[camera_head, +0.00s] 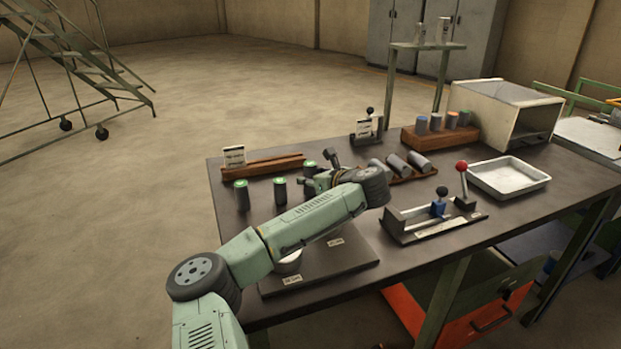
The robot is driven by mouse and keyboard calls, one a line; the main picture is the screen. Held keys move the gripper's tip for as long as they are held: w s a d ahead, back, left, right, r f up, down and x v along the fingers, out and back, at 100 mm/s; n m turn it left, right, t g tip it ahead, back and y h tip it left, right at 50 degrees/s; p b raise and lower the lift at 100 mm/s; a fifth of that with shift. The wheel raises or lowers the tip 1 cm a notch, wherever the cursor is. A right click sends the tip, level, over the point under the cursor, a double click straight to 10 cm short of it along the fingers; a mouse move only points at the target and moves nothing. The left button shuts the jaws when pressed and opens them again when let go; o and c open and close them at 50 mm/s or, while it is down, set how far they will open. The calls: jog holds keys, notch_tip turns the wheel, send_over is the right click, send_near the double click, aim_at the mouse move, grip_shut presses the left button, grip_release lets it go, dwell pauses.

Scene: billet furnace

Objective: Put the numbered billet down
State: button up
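Three grey billets with green tops stand on the dark table: one at the left (242,196), one in the middle (280,190), and one (309,170) right beside my gripper. My gripper (318,180) is low over the table, largely hidden by my own wrist. I cannot tell whether its fingers are open or closed on a billet. Several grey billets (420,162) lie tilted on a low wooden rack (428,175) just right of my wrist. No number is readable on any billet.
A wooden block (411,139) holds several billets with coloured tops, beside a box-like furnace (487,104). A metal tray (508,178) and a lever fixture (432,228) stand at the right. A dark plate (345,263) lies under my arm. An empty wooden rack (262,167) is at the back left.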

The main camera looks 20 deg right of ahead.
jog(key=o, duration=0.5)
jog(key=shift+r, duration=0.1)
jog(key=b+v, duration=0.1)
jog(key=v, duration=0.4)
jog(key=b+v, duration=0.1)
jog(key=v, duration=0.5)
jog(key=shift+r, duration=0.3)
jog(key=shift+s+d, duration=0.1)
jog(key=shift+s, duration=0.35)
jog(key=shift+r, duration=0.1)
